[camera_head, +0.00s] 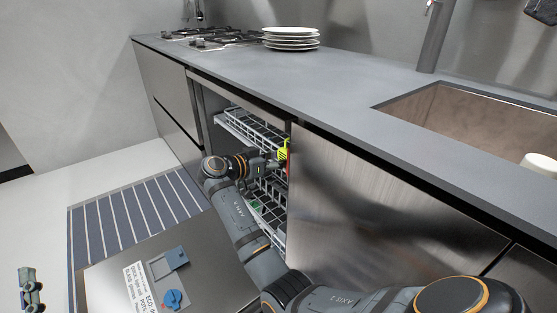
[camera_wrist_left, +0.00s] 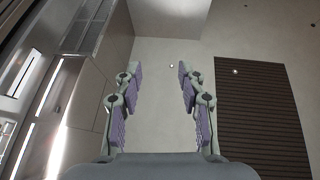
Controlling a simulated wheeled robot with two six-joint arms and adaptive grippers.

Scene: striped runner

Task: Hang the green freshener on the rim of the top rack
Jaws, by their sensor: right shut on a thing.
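The bright yellow-green freshener (camera_head: 283,150) is at the right edge of the dishwasher opening. My right gripper (camera_head: 275,162) is shut on it, reaching in from the front, and its fingertips are partly lost against the racks. The white wire top rack (camera_head: 236,125) is pulled out slightly, and the freshener is close to its right end. I cannot tell whether the freshener touches the rim. My left gripper (camera_wrist_left: 157,85) is open and empty in the left wrist view, with its two padded fingers well apart.
The dishwasher door (camera_head: 210,270) lies open below, with a blue dispenser (camera_head: 172,297) on it. The lower rack (camera_head: 268,215) holds a small green item (camera_head: 257,206). Stacked plates (camera_head: 291,38) stand on the counter (camera_head: 240,68). A striped runner (camera_head: 130,215) lies on the floor.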

